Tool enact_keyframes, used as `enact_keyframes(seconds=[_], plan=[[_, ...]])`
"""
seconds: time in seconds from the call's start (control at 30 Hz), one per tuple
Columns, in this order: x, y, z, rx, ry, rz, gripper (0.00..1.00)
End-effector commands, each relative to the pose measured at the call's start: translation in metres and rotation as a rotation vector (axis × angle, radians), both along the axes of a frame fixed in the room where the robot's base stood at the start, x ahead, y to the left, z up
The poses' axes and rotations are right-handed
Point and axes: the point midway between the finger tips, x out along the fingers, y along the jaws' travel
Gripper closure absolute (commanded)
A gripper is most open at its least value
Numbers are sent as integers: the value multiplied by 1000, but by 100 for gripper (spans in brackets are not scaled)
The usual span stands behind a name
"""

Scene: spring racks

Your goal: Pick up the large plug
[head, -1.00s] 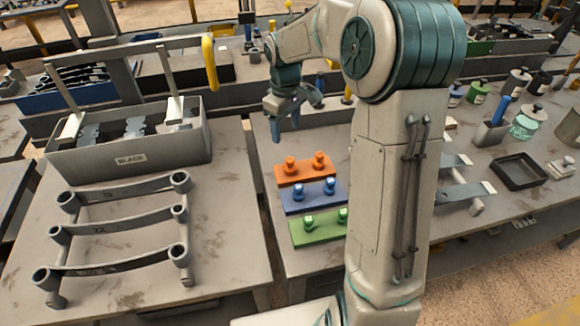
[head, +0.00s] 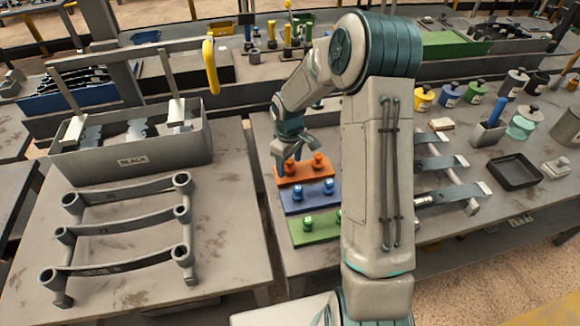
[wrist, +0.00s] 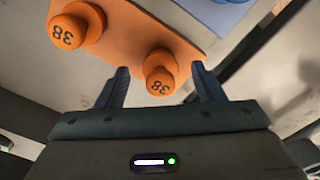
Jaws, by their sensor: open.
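Two orange plugs marked 38 stand on an orange base (head: 303,178) on the middle table. In the wrist view one plug (wrist: 160,72) shows between my two fingers, and the other plug (wrist: 76,28) is to its upper left. The right plug also shows in the head view (head: 319,162). My gripper (wrist: 160,78) is open and empty, pointing down over the orange base. Nearer the front are a blue base (head: 310,198) and a green base (head: 318,229) with plugs of their own colours. Whether my fingers are level with the orange plug cannot be told.
My arm hides part of the middle table. A grey rack (head: 125,223) and a grey bin (head: 135,160) stand on the left table. To the right are springs on a rack, a black tray (head: 514,173) and several jars.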

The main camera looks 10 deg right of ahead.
Motion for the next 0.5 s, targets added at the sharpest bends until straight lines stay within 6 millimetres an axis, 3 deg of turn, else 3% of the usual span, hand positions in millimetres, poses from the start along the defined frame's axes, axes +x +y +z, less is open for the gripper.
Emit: enact_keyframes(seconds=[0.23,0.4,0.5], plan=[[0,0,-3,1,-1,0,38],[0,0,-2,0,0,0,80],[0,0,-2,0,0,0,80]])
